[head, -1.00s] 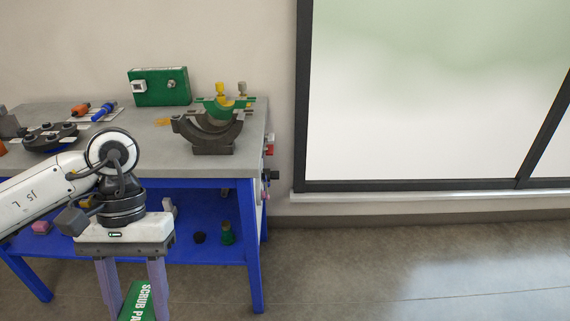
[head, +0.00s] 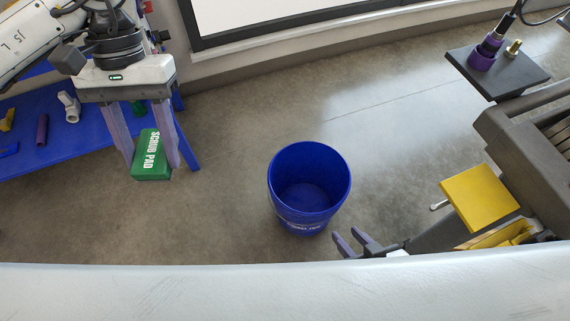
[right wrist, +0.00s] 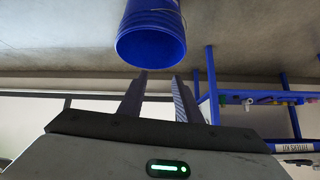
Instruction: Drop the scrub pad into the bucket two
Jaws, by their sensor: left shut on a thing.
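The green scrub pad (head: 150,158), with white lettering, is held between the fingers of my left gripper (head: 150,166) at the left of the head view. The blue bucket (head: 290,212) stands on the floor near the middle, upright and open at the top. Its inside looks empty, and the label on its near side is too small to read surely. The pad is above the floor, left of the bucket and apart from it. My right gripper (head: 347,237) is open and empty, just right of and below the bucket. The bucket also shows in the right wrist view (right wrist: 152,22), beyond the right fingertips.
A blue workbench shelf (head: 75,135) with small fittings is at the left. A dark cart with a yellow block (head: 478,196) and a black plate (head: 497,72) is at the right. A pale surface (head: 280,290) spans the bottom edge. Bare floor lies between pad and bucket.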

